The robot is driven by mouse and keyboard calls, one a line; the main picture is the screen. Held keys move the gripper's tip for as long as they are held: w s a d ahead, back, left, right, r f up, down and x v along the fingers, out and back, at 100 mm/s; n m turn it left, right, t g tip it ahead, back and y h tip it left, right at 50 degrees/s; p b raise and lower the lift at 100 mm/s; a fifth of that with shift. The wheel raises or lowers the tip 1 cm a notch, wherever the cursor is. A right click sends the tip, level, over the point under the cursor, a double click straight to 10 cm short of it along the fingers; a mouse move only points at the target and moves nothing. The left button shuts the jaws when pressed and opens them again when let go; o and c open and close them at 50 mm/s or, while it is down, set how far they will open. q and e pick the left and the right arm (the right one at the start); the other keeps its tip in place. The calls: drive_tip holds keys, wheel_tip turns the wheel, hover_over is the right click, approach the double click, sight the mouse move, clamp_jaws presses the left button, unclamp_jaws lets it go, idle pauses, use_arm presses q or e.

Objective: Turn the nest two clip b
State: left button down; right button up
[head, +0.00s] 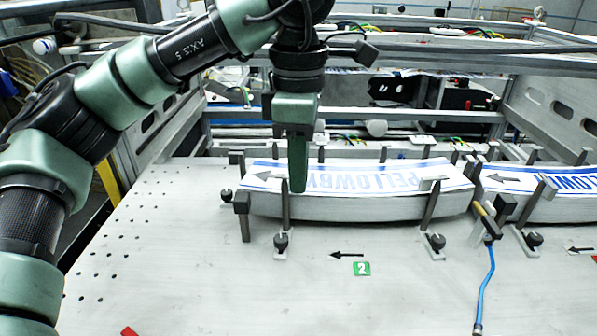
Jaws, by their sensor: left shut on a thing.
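Nest two, marked by a green "2" plate (362,268), holds a stack of white labels (360,178) with blue lettering. Two clips stand on its front edge: a left clip (286,212) and a right clip (431,208), each a grey post above a dark knob. The right clip's top arm reaches over the stack. My left gripper (298,188) points straight down at the left clip's top and is shut on it; its fingers hide that top, so its turn is unclear. No letter shows on either clip. My right gripper is out of view.
Another label stack (555,180) with its own posts stands at the right. A blue hose (487,285) runs down the table between the nests. Several grey posts surround the stacks, and metal rails cross behind. The perforated tabletop at left is clear.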

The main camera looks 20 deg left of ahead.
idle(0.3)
use_arm(q)
drive_tip(key=c, duration=1.5)
unclamp_jaws()
drive_tip(key=shift+r, duration=0.1)
wheel_tip(320, 180, up, 8)
drive_tip(key=shift+f, duration=0.15)
